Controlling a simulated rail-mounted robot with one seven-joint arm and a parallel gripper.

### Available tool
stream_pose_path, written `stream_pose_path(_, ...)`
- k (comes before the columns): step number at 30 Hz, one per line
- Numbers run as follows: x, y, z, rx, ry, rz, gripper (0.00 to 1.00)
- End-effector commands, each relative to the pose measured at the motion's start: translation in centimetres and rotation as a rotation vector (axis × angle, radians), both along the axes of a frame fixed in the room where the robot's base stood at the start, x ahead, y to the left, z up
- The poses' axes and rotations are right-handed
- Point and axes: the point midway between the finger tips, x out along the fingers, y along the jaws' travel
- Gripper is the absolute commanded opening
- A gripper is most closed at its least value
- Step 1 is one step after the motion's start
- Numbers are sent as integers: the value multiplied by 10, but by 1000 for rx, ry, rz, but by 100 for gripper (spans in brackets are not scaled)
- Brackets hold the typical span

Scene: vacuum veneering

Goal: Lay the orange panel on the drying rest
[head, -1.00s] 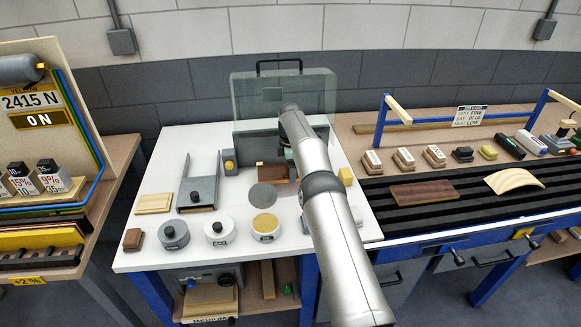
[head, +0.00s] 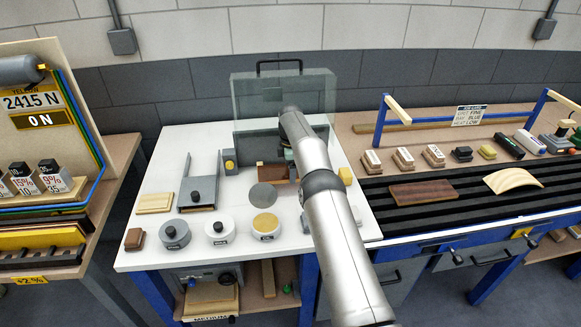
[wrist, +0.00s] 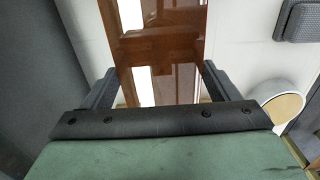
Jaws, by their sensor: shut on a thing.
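The glossy orange-brown panel (wrist: 160,48) lies between the two dark fingers of my gripper (wrist: 157,88) in the wrist view. My gripper is shut on it. In the head view, part of a brown panel (head: 270,171) shows beside my arm at the clear-lidded box (head: 262,105). My arm hides the fingers there, and I cannot tell how far the panel is above the surface. A black slatted rack (head: 440,213), which looks like the drying rest, is on the right-hand bench. A dark brown panel (head: 423,191) and a curved pale panel (head: 513,180) lie on it.
Round pots (head: 219,230), a grey fixture (head: 198,192) and a pale board (head: 155,203) stand on the white table (head: 150,255). A blue-posted frame (head: 388,115) and several small blocks line the rack's back. The rack is bare left of the dark panel.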

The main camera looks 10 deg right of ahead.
Motion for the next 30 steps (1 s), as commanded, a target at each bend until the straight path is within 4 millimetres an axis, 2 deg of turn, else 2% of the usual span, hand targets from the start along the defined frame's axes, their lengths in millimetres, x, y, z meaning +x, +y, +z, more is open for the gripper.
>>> stream_pose_path(2,0,0,0,0,-1,0,55)
stream_pose_path(3,0,0,0,0,-1,0,84)
stream_pose_path(5,0,0,0,0,-1,0,100)
stream_pose_path(14,0,0,2,0,-1,0,100)
stream_pose_path(21,1,0,29,0,-4,0,100)
stream_pose_path(30,-12,0,40,1,-3,0,100)
